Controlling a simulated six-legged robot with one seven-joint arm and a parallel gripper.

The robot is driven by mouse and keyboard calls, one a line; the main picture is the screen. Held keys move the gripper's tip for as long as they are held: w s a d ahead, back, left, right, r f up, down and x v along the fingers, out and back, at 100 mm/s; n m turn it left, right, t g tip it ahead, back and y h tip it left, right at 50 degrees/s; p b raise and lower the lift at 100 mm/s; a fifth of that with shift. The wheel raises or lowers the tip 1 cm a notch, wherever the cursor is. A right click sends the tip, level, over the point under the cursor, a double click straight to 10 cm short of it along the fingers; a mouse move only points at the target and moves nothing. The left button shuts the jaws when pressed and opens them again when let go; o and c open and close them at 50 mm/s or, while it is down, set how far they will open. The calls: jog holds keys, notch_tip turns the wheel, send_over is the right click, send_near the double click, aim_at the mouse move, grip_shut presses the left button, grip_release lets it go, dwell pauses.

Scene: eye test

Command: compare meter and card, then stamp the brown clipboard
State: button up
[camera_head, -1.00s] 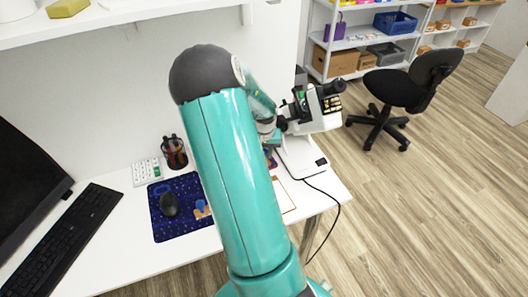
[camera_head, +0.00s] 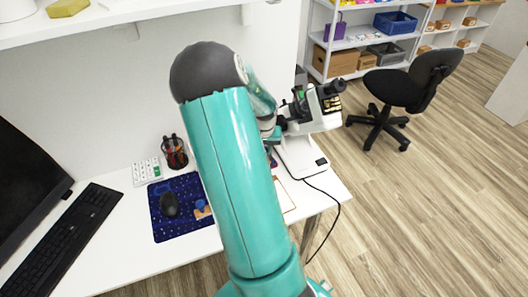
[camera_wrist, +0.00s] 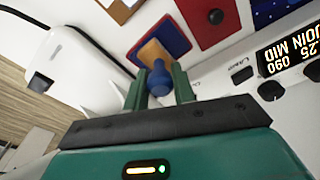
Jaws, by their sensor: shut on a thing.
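In the wrist view my gripper (camera_wrist: 160,88) is shut on a blue stamp-like piece (camera_wrist: 159,76) with a rounded knob, held between its two green fingers. A meter (camera_wrist: 290,85) with a lit display stands at the right edge; the readable part shows "JOIN MID" and "25 090", cut off by the frame. A brown-edged board with white paper (camera_wrist: 122,10), probably the clipboard, shows at the top. In the head view a brown edge (camera_head: 288,196) shows beside my arm. My arm hides the gripper there. I cannot make out a card.
A white microscope (camera_head: 312,110) stands at the desk's right end with a cable. Mouse mat (camera_head: 165,228), keyboard (camera_head: 60,245) and pen cup (camera_head: 174,152) are left.

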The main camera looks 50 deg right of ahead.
jog(key=shift+r, duration=2.9)
